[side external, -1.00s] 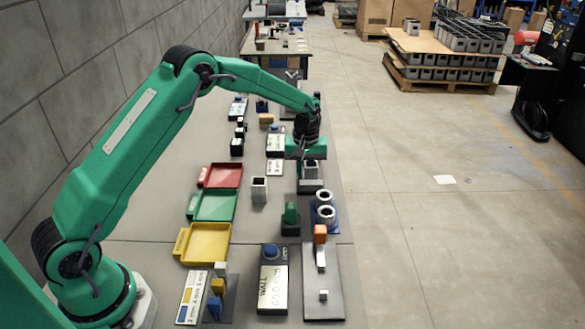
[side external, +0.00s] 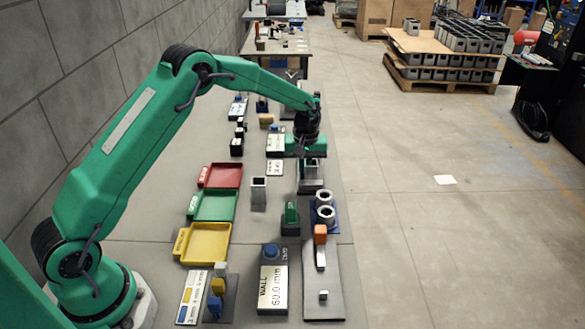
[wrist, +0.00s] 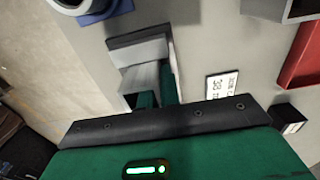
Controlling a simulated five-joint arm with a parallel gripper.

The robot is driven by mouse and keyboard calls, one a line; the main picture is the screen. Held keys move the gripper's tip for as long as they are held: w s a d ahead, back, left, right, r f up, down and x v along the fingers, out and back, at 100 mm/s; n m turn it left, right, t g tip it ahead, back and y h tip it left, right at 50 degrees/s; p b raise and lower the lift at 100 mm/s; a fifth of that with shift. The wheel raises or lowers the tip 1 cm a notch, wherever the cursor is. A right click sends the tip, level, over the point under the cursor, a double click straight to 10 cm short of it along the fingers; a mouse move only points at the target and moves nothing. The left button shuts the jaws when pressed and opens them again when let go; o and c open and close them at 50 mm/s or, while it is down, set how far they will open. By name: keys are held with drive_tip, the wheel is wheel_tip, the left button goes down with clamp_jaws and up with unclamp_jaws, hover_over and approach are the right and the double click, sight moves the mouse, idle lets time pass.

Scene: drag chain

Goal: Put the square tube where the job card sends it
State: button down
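A grey square tube (side external: 258,194) stands upright on the bench right of the trays, its dark open end up. It also shows at the top right of the wrist view (wrist: 284,9). A second grey square-ended piece (side external: 311,170) stands in a grey holder, just below my gripper (side external: 305,152). In the wrist view my green fingers (wrist: 157,98) are beside a grey part (wrist: 146,78) at that holder; their tips are partly hidden, so I cannot tell whether they grip it. A white job card (side external: 274,167) lies left of my gripper; its writing is partly legible in the wrist view (wrist: 222,86).
Red (side external: 220,176), green (side external: 213,206) and yellow (side external: 204,243) trays line the wall side. A gauge reading WALL 60.0 mm (side external: 273,288) and a grey plate with an orange block (side external: 320,234) stand nearest. Two round rings (side external: 325,207) sit on a blue base.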

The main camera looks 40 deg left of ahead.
drive_tip(key=r, duration=0.4)
drive_tip(key=shift+s+d, duration=0.1)
drive_tip(key=shift+d, duration=0.2)
drive_tip(key=s+d+r, duration=0.5)
drive_tip(key=d+r, duration=0.1)
drive_tip(key=d, duration=0.3)
drive_tip(key=shift+s+d+r, duration=0.2)
drive_tip(key=shift+d+r, duration=0.1)
drive_tip(key=shift+d, duration=0.05)
drive_tip(key=s+d+f, duration=0.2)
drive_tip(key=s+d, duration=1.4)
drive_tip(key=s, duration=0.4)
drive_tip(key=shift+d+f, duration=0.25)
drive_tip(key=shift+d, duration=0.15)
drive_tip(key=shift+f, duration=0.15)
drive_tip(key=shift+f, duration=2.45)
drive_tip(key=shift+f, duration=0.85)
